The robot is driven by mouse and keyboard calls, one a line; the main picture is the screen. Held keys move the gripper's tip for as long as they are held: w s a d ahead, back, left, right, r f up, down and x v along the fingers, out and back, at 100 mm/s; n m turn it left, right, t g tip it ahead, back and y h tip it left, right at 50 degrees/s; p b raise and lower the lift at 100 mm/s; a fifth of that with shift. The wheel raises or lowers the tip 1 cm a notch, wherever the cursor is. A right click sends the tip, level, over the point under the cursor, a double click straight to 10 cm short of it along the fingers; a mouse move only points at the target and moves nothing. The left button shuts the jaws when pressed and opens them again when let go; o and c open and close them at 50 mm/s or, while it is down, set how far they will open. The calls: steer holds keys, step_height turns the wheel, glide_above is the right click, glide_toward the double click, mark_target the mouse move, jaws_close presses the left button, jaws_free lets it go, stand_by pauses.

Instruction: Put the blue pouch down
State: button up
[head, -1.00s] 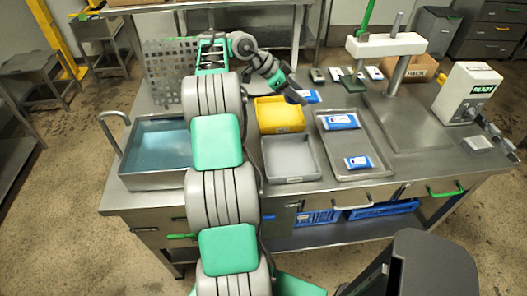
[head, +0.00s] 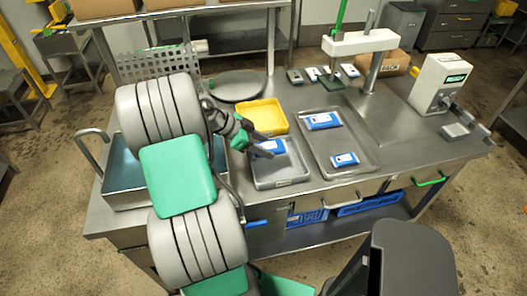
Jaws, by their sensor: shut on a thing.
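A blue and white pouch (head: 273,146) is held in my gripper (head: 262,150), over the back part of the grey tray (head: 282,182). My gripper is shut on it. I cannot tell whether the pouch touches the tray. Two more blue and white pouches lie in the larger metal tray to the right, one at its back (head: 323,121) and one nearer the front (head: 345,159). My arm hides part of the left side of the bench.
A yellow tray (head: 265,113) stands just behind the grey tray. A water-filled basin (head: 118,180) is at the left. A round dark lid or plate (head: 238,86) lies at the back. A white press (head: 358,45) and a white READY box (head: 441,82) stand at the right.

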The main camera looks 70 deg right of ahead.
step_height(320, 180, down, 3)
steer(key=shift+f+p, duration=0.15)
steer(key=shift+p, duration=0.35)
steer(key=shift+a, duration=0.1)
steer(key=shift+f+b, duration=0.35)
steer(key=shift+b, duration=0.15)
steer(key=shift+f+b, duration=0.25)
steer(key=shift+b, duration=0.05)
steer(key=o, duration=1.6)
steer(key=shift+r, duration=0.15)
